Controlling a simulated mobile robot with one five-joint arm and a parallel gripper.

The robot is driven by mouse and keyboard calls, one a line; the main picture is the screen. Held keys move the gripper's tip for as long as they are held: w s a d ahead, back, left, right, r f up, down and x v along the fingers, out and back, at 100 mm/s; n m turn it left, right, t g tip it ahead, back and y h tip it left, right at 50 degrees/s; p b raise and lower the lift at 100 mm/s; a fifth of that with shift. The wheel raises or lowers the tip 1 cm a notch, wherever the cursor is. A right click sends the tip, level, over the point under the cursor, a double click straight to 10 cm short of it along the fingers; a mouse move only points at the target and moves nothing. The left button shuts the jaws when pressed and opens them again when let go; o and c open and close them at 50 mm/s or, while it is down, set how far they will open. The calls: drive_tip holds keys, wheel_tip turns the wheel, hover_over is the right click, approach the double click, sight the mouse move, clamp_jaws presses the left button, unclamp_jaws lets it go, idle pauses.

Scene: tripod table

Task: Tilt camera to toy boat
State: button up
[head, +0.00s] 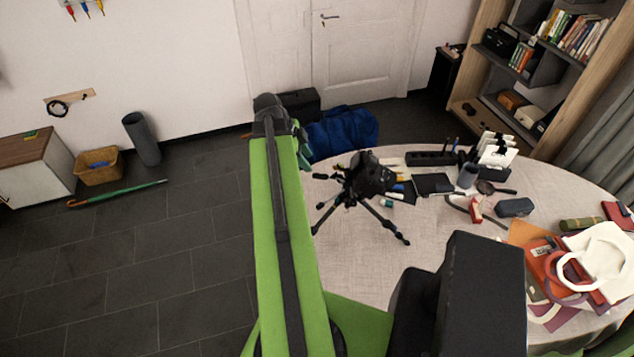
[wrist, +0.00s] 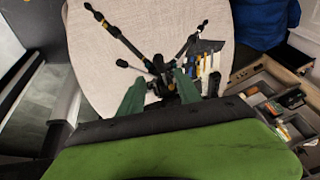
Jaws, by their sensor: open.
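A black camera (head: 372,174) sits on a small black tripod (head: 388,222) with spread legs, upright near the left edge of the round table. In the wrist view the tripod's legs (wrist: 120,36) spread away from my gripper. My gripper (wrist: 160,78) has two green fingers apart, with dark tripod or camera parts between or just beyond them. I cannot tell whether they touch. In the head view the end of my green arm is just left of the camera, its fingers mostly hidden. A small red and white object (head: 475,211) lies right of the tripod; I cannot tell whether it is the toy boat.
The round table (head: 350,262) has a pale cloth, bare in front of the tripod. Pens, boxes and a dark cup (head: 468,176) crowd its back; bags (head: 600,255) lie at right. A blue bag (head: 343,130) is on the floor behind. The left floor is mostly clear.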

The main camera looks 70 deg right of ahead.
sight(318, 174)
drive_tip(key=b+x, duration=0.6)
drive_tip(key=x, duration=0.3)
drive_tip(key=shift+b, duration=0.4)
drive_tip(key=shift+c, duration=0.2)
clamp_jaws()
drive_tip(key=shift+s, duration=0.1)
idle(0.5)
